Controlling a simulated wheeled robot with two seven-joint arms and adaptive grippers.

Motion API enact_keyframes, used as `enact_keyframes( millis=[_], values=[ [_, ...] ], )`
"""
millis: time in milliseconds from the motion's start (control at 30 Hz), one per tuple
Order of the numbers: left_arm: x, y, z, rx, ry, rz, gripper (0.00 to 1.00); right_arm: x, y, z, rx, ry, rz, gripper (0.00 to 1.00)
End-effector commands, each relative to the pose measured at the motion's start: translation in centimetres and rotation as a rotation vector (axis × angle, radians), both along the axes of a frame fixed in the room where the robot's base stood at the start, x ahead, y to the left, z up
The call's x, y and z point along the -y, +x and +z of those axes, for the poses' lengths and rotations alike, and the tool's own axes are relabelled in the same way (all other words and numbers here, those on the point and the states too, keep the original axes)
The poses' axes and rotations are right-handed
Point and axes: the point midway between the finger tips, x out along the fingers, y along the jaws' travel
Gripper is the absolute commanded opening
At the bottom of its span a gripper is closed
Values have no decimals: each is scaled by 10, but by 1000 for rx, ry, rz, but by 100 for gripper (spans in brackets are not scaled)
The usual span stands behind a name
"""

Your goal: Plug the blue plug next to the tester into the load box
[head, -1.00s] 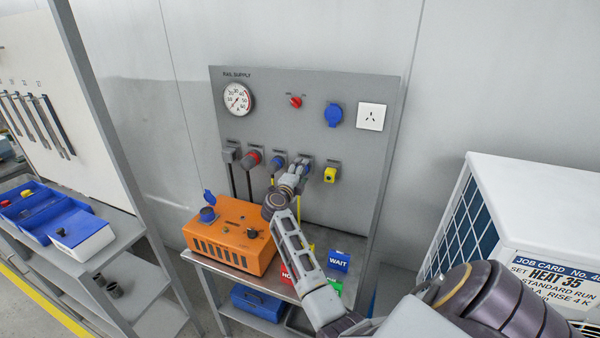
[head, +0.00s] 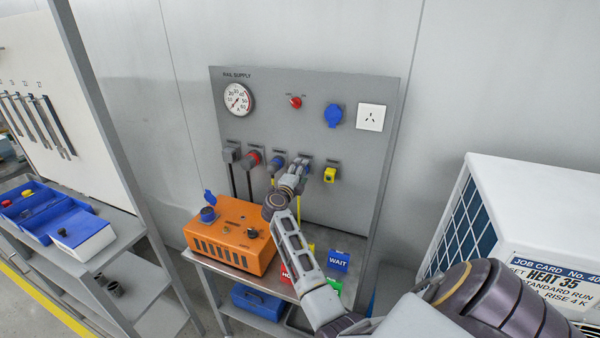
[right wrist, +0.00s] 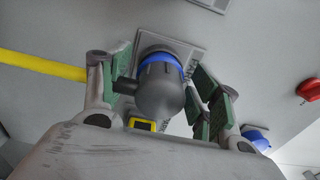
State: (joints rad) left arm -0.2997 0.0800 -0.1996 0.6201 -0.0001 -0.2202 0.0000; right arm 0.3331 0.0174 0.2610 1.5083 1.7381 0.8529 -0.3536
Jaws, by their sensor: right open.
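The blue plug (right wrist: 161,84), with a blue ring and dark grey body, sits at a plate on the panel, between the fingers of my right gripper (right wrist: 162,92). The jaws are open, one on each side of it. In the head view my right gripper (head: 295,177) covers most of this plug. A yellow cable (right wrist: 40,65) runs from it. The yellow tester (head: 330,174) is just to its right; it also shows in the right wrist view (right wrist: 141,124). The orange load box (head: 231,235) stands on the bench, its blue socket (head: 208,214) with the lid raised. My left gripper is not in view.
The panel (head: 290,125) also holds another blue plug (head: 277,163), a red plug (head: 251,160), a gauge (head: 238,99) and a blue socket (head: 333,115). Coloured signs, one reading WAIT (head: 339,261), stand right of the load box. A white unit (head: 540,205) stands at right.

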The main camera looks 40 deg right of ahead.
Motion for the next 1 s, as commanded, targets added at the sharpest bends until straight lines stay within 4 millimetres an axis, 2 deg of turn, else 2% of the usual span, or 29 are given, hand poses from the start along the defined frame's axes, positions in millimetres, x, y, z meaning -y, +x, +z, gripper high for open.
enact_keyframes(
  millis=[1000],
  values=[
    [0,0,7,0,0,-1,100,0,0,0,0,0,0,62]
  ],
)
